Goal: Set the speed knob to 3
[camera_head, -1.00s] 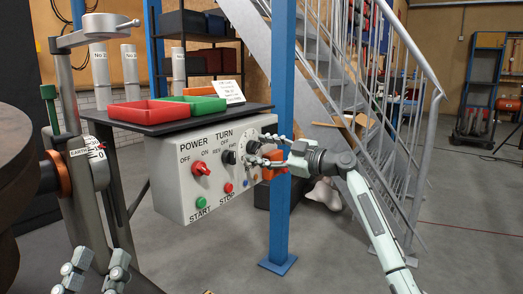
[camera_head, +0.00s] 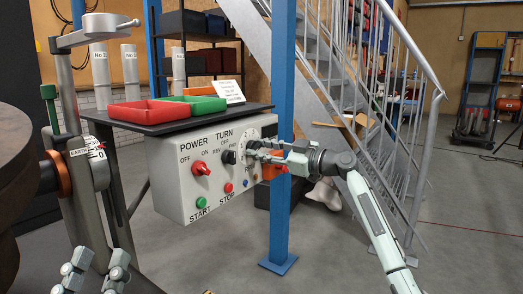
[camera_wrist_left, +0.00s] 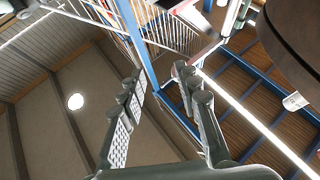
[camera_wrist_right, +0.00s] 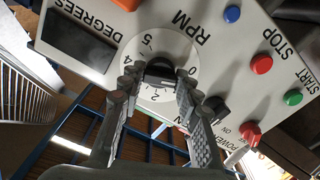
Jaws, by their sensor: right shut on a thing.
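The speed knob (camera_wrist_right: 160,70) is black and sits on a round white dial (camera_wrist_right: 170,45) marked RPM. The digits 0, 2, 4 and 5 are legible around it; the finger on the left covers part of the dial, and I cannot tell which number the knob points at. My right gripper (camera_wrist_right: 159,78) is shut on the knob, one finger on each side; in the head view it reaches the panel's right part (camera_head: 258,149). My left gripper (camera_head: 93,275) is open and empty at the lower left, away from the panel; its spread fingers show in the left wrist view (camera_wrist_left: 158,78).
The grey control box (camera_head: 180,205) also carries a red power knob (camera_head: 201,169), a black turn knob (camera_head: 228,157), a green start button (camera_head: 201,202) and a red stop button (camera_head: 228,188). Trays lie on the shelf above.

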